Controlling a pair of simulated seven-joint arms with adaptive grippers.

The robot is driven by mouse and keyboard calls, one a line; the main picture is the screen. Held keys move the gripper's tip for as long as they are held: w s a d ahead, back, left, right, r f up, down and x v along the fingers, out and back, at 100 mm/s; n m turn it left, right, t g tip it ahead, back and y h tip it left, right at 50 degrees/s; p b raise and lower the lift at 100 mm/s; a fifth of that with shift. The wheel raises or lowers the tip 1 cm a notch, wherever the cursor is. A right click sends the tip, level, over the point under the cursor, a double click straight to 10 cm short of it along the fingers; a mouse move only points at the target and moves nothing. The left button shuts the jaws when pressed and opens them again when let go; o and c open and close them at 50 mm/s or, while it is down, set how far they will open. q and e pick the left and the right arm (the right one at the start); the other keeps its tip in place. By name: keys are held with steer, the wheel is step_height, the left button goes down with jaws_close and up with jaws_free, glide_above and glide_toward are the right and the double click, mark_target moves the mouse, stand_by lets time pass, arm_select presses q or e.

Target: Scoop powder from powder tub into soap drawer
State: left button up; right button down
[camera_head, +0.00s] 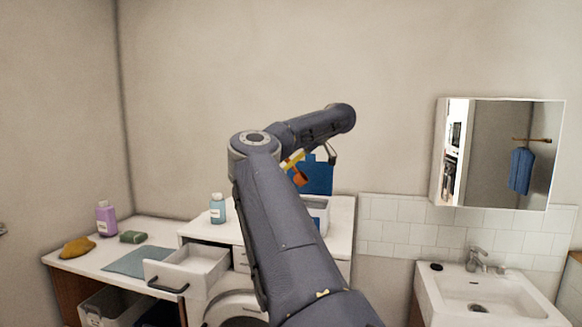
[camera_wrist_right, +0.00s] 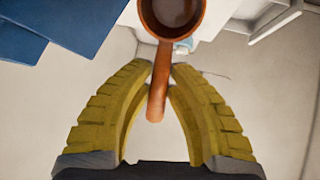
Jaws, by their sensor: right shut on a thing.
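My right gripper (camera_head: 297,163) is raised above the washer top, its yellow fingers partly hidden behind my arm. In the wrist view, its fingers (camera_wrist_right: 160,85) are shut on the handle of an orange-brown scoop (camera_wrist_right: 160,80). The scoop's bowl is cut by the top edge; its visible inside is brown, with no powder seen. The scoop also shows in the head view (camera_head: 300,178). A pale tub (camera_head: 319,212), likely the powder tub, stands on the washer top, partly behind my arm; its contents are hidden. The white soap drawer (camera_head: 193,268) is pulled open. My left gripper is not in view.
A blue panel (camera_head: 318,176) stands behind the scoop. A blue bottle (camera_head: 217,210) stands above the drawer. The left counter holds a purple bottle (camera_head: 105,219), a green sponge (camera_head: 133,237), a mustard cloth (camera_head: 77,248) and a blue-grey cloth (camera_head: 138,261). A sink (camera_head: 490,298) is at right.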

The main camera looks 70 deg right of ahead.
mark_target(296, 181)
stand_by(0.5)
steer(key=shift+s+d+f+m+t, duration=0.1)
steer(key=shift+s+f+t, duration=0.45)
steer(key=shift+f, duration=0.45)
steer(key=shift+s+d+f+m+t, duration=0.1)
steer(key=shift+s+f+t, duration=0.3)
steer(key=shift+f+t, duration=0.5)
steer(key=shift+s+d+f+m+t, duration=0.1)
steer(key=shift+s+f+t, duration=0.4)
steer(key=shift+f, duration=0.95)
steer(key=shift+w+a+f+n+g+h, duration=0.15)
steer(key=shift+w+f+g, duration=0.1)
steer(key=shift+g, duration=1.05)
steer(key=shift+w+d+f+n+g+h, duration=0.1)
steer(key=shift+w+n+g, duration=0.1)
steer(key=shift+g, duration=1.05)
steer(key=shift+w+a+f+n+g+h, duration=0.15)
steer(key=shift+w+f+g, duration=0.1)
steer(key=shift+g, duration=1.05)
steer(key=w+r+g, duration=0.4)
steer(key=r+g, duration=0.1)
steer(key=g, duration=0.1)
steer(key=shift+a+n+h, duration=0.3)
